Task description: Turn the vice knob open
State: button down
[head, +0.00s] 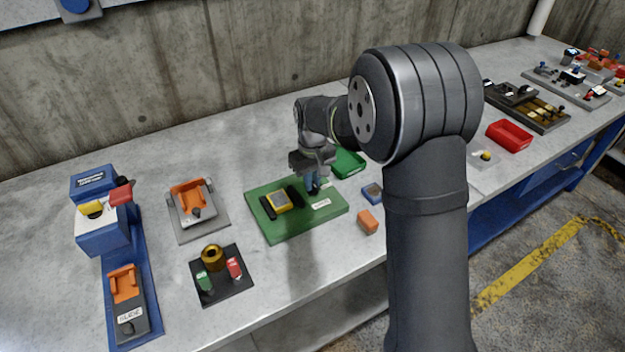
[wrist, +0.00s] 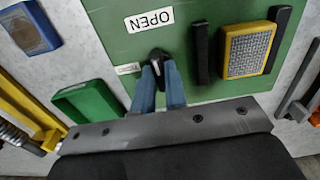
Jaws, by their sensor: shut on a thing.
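The vice is a green base plate (head: 262,229) on the bench, with two black jaws and a yellow-rimmed block (head: 279,201) between them. In the wrist view the yellow-rimmed block (wrist: 247,52) has a grey textured face and sits between the dark jaws (wrist: 200,52). My gripper (head: 312,188) is over the right part of the plate. In the wrist view its blue fingers (wrist: 162,75) are shut on the knob. The fingers partly hide the knob.
A green tray (head: 349,163) is close behind the plate. A blue block (head: 372,193) and an orange block (head: 367,222) lie to its right. An orange fixture (head: 190,197) and a black plate (head: 232,287) with a brass ring stand to the left. A red tray (head: 509,135) is farther right.

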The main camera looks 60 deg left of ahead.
jog(key=shift+m, duration=0.3)
jog(key=c, duration=1.5)
grip_release()
jog(key=shift+o, duration=0.2)
jog(key=shift+r, duration=0.1)
notch_tip(320, 180, up, 17)
jog(key=shift+r, duration=0.15)
notch_tip(320, 180, down, 18)
jog(key=shift+r, duration=0.25)
